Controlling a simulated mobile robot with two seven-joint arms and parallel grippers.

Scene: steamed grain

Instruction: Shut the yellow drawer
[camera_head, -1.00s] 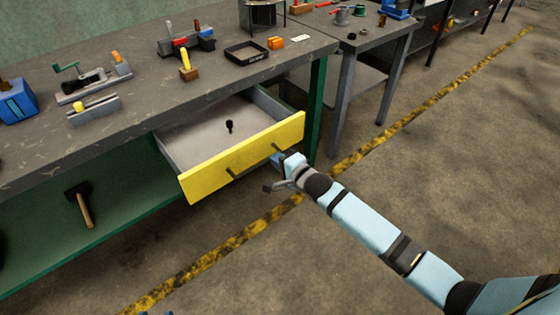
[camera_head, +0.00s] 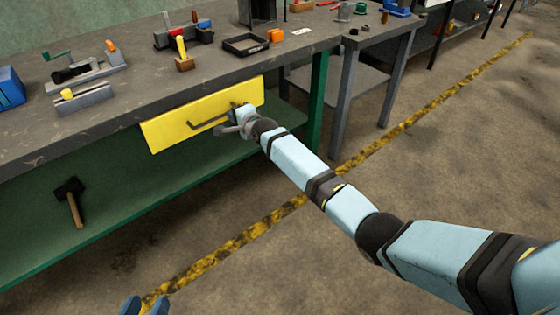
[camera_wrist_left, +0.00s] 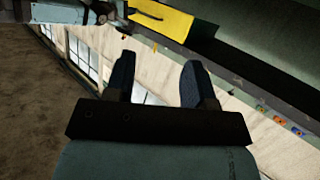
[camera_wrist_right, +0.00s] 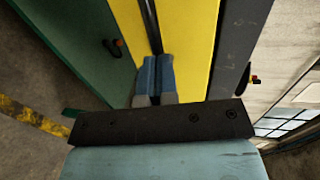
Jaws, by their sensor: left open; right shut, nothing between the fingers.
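The yellow drawer front (camera_head: 165,130) sits under the workbench top, close to flush with it; the drawer's inside no longer shows. It also shows in the left wrist view (camera_wrist_left: 165,18) and the right wrist view (camera_wrist_right: 195,45). A dark bar handle (camera_head: 205,123) runs along its front. My right gripper (camera_head: 240,112) is shut and empty, its fingertips at the drawer front near the right end of the handle; in the right wrist view the fingers (camera_wrist_right: 155,75) are together beside the handle bar. My left gripper (camera_head: 143,305) is open and empty at the bottom edge, away from the drawer.
The workbench top (camera_head: 130,85) carries a black tray (camera_head: 246,46), a vise-like tool (camera_head: 85,70) and several small items. A mallet (camera_head: 72,202) is on the green lower shelf. A second table (camera_head: 365,40) stands to the right. The floor in front is clear.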

